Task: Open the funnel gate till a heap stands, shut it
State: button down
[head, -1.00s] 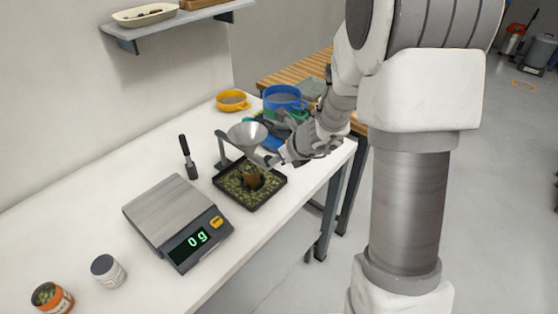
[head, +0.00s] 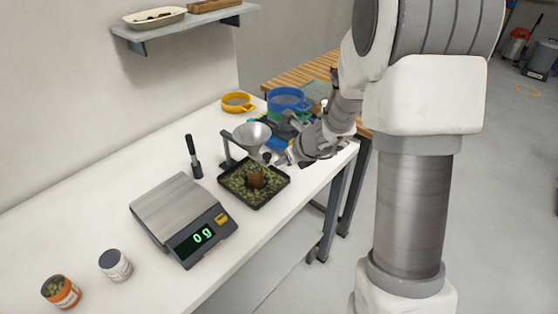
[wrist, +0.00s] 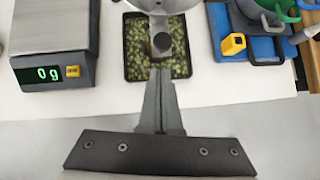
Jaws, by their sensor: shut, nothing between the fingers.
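A grey metal funnel (head: 252,135) stands on a stand above a black tray (head: 275,196) near the bench's front edge. The tray holds green granules, with a brown upright shape (head: 255,179) in its middle under the funnel. In the wrist view a dark round gate knob (wrist: 161,41) shows below the funnel's rim. My gripper (head: 279,161) is at the funnel's right. In the wrist view my gripper (wrist: 161,73) is shut and empty, its tips pointing at the knob with a small gap. The funnel outlet and the gate plate are mostly hidden.
A scale (head: 175,207) reading 0 g stands left of the tray, with a black-handled tool (head: 193,157) behind it.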

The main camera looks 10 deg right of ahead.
jog(key=p+v, duration=0.3)
jog(key=v, duration=0.8)
jog(key=s+a+r+n+g, duration=0.2)
jog(key=s+a+r+n, duration=0.65)
jog(key=n, duration=0.75)
jog(key=s+d+r+n+h, duration=0.1)
jog(key=s+d+n, duration=0.1)
jog(key=s+n, duration=0.5)
jog(key=s+d+r+n+h, duration=0.2)
jog(key=s+n, duration=0.5)
jog(key=shift+d+r+n+h, duration=0.25)
jog(key=shift+d+n+h, duration=0.05)
jog(key=shift+n, duration=0.1)
jog(key=shift+a, duration=0.1)
